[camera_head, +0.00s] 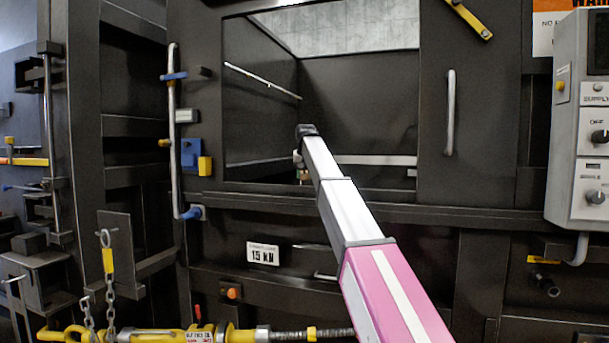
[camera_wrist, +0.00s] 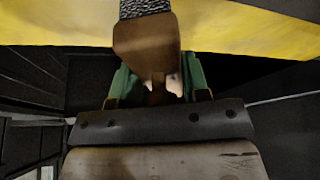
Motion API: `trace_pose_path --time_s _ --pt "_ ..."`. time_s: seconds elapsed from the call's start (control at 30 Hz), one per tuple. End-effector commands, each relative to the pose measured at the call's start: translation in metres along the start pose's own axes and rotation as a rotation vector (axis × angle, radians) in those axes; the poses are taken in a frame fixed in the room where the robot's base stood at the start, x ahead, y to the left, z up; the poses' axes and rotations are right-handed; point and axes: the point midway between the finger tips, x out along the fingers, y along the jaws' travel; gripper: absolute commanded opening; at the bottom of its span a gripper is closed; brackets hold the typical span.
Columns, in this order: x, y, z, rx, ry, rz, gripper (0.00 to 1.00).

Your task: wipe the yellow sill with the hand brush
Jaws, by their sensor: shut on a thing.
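In the wrist view my gripper (camera_wrist: 159,86) has green fingers on both sides of the hand brush (camera_wrist: 146,42), shut on its brown wooden body. The dark speckled bristles (camera_wrist: 147,8) are at the top edge, partly cut off. The yellow sill (camera_wrist: 240,35) runs across the top of the wrist view, behind the brush. The brush overlaps the sill in the picture; I cannot tell whether the bristles touch it. In the head view my arm reaches into the dark opening, and its end hides most of my gripper and the brush.
The opening has a dark frame, with a vertical handle (camera_head: 450,112) on the right panel and a pipe with blue fittings (camera_head: 173,130) on the left. A grey control box (camera_head: 580,125) stands at the far right. A yellow turnbuckle with chains (camera_head: 190,334) lies low in front.

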Motion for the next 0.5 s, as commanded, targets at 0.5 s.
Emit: trace_pose_path --time_s 0.5 --pt "-0.006 0.030 0.018 -0.004 -0.013 0.003 0.08"
